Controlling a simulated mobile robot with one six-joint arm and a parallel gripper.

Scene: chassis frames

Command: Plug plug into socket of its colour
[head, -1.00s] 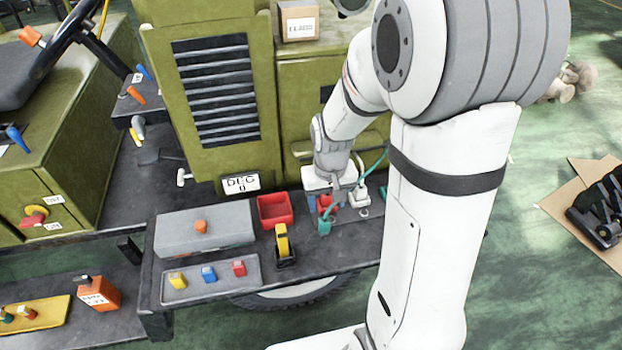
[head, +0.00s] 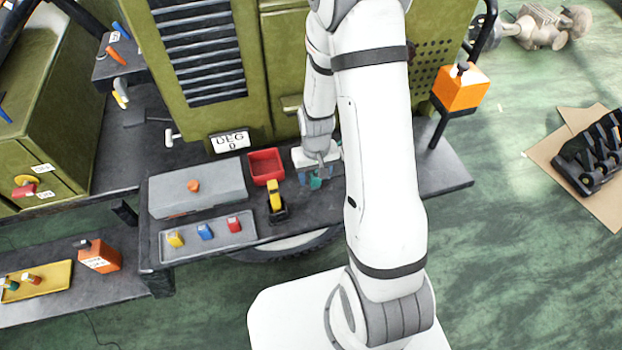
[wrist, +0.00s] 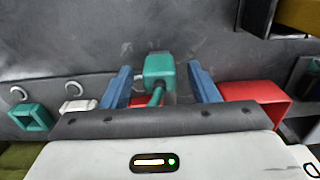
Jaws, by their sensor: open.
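The teal plug (wrist: 158,68) lies on the dark bench top, with its cord running toward my gripper. In the head view the plug (head: 315,183) shows small beside my fingers. My gripper (wrist: 160,86) is open, its two blue fingers on either side of the plug and cord with gaps. It also shows in the head view (head: 316,176). A teal open square piece (wrist: 32,117), which looks like the socket of the plug's colour, stands at the left of the wrist view. A white piece (wrist: 78,105) is beside it. My arm hides that area in the head view.
A red bin (head: 266,166) stands close to the gripper, also at right in the wrist view (wrist: 255,97). A yellow-and-black tool (head: 276,202), a grey box (head: 198,188) and a tray (head: 205,238) with coloured blocks are farther left. The bench's right end is clear.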

